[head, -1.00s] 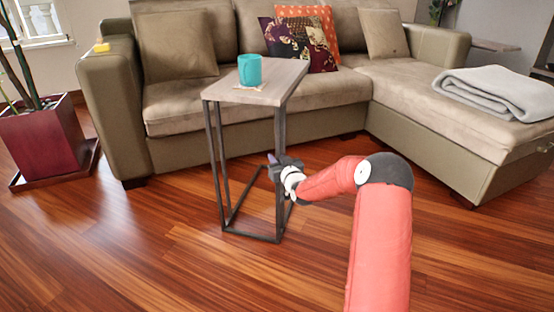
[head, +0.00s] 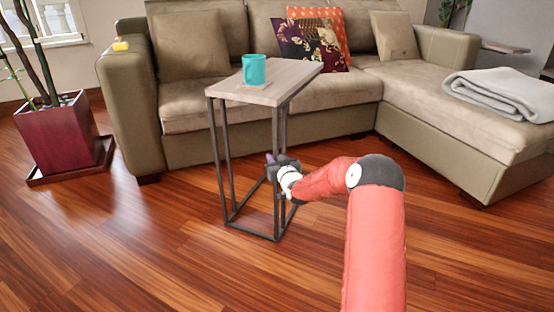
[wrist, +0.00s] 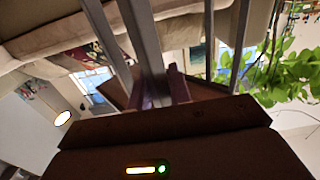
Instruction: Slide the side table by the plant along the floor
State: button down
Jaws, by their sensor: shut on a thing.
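The side table has a pale wooden top (head: 290,75) on a dark metal frame (head: 222,160). It stands upright on the floor in front of the sofa. A teal mug (head: 254,70) stands on a coaster (head: 252,86) on its top. My gripper (head: 274,164) is shut on the frame's near right upright, below the top. The wrist view shows grey metal bars (wrist: 141,35) running up from the jaws (wrist: 162,88). The fingertips are partly hidden in the head view. The plant stands in a dark red square pot (head: 58,137) at the far left, apart from the table.
A beige sofa (head: 190,105) stands close behind the table, its chaise (head: 450,125) reaching forward on the right. A grey blanket (head: 500,92) lies on the chaise. The wooden floor (head: 130,240) is clear in front and to the left, up to the pot's tray (head: 72,172).

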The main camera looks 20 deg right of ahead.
jog(key=shift+a, duration=0.5)
jog(key=c, duration=1.3)
grip_release()
jog(key=shift+r, duration=0.1)
jog(key=shift+o, duration=0.5)
jog(key=shift+d, duration=0.15)
jog(key=shift+d, duration=0.15)
jog(key=s, duration=0.7)
jog(key=shift+s+d+p, duration=0.2)
jog(key=shift+s+p, duration=0.1)
jog(key=shift+s, duration=0.1)
